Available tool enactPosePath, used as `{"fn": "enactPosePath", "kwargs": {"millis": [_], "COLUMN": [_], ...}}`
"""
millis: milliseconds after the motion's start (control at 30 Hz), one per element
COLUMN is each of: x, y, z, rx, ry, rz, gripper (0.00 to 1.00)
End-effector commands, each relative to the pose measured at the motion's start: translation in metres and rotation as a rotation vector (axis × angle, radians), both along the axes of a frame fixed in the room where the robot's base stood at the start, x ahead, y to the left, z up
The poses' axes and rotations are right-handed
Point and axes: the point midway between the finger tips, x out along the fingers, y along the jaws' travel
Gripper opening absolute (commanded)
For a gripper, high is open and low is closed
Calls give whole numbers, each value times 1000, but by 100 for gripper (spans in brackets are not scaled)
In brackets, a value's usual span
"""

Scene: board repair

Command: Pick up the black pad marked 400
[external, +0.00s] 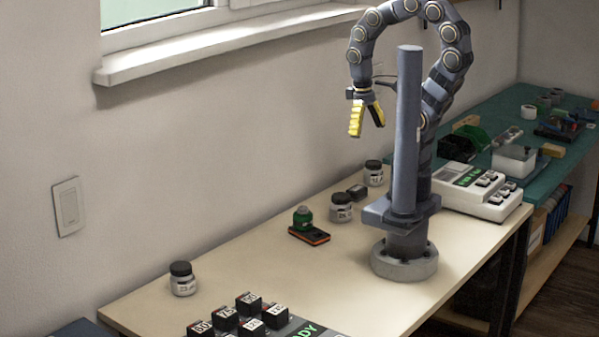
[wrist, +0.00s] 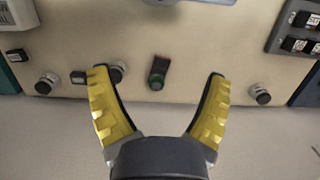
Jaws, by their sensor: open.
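I cannot read 400 on any pad. Several black blocks with white number labels stand at the front of the table in the external view, including a back one (external: 249,303) and a left one (external: 201,329); some also show at the upper right of the wrist view (wrist: 300,19). A lone dark block (external: 357,191) lies between two jars by the wall; it also shows left of my gripper in the wrist view (wrist: 78,77). My gripper (external: 367,128) is open and empty, high above the table, with yellow fingers spread in the wrist view (wrist: 157,76).
Black-lidded jars (external: 183,279), (external: 341,207) and (external: 374,173) stand along the wall side. A green-topped item (external: 302,218) sits on an orange-and-black base. A white device (external: 480,193) with black-topped blocks stands right of my base. The table between is largely clear.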

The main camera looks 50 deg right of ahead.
Motion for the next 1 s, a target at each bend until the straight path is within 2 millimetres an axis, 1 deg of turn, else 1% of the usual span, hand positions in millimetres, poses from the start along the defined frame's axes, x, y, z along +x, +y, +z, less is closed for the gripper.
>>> {"fn": "enactPosePath", "kwargs": {"millis": [67,133,267,300,367,400,467,567,600,667,700,767,800,900,1000], "x": [14,34,80,95,114,126,144,168,176,185,191,197,199,205,205], "y": [-4,-12,-38,-48,-65,-77,-96,-131,-145,-167,-182,-203,-215,-242,-260], "z": [-2,-5,-18,-23,-34,-42,-54,-79,-91,-109,-121,-141,-154,-183,-204], "rx": [-4,-11,-33,-39,-51,-59,-72,-89,-96,-107,-111,-118,-121,-126,-125], "ry": [1,-6,-21,-31,-36,-41,-53,-66,-71,-73,-83,-89,-89,-104,-108], "rz": [-69,-166,-397,-469,-574,-644,-747,-912,-978,-1074,-1138,-1229,-1285,-1404,-1490], "gripper": [79,79,79,79,79,79,79,79,79,79,79,79,79,79,79]}}
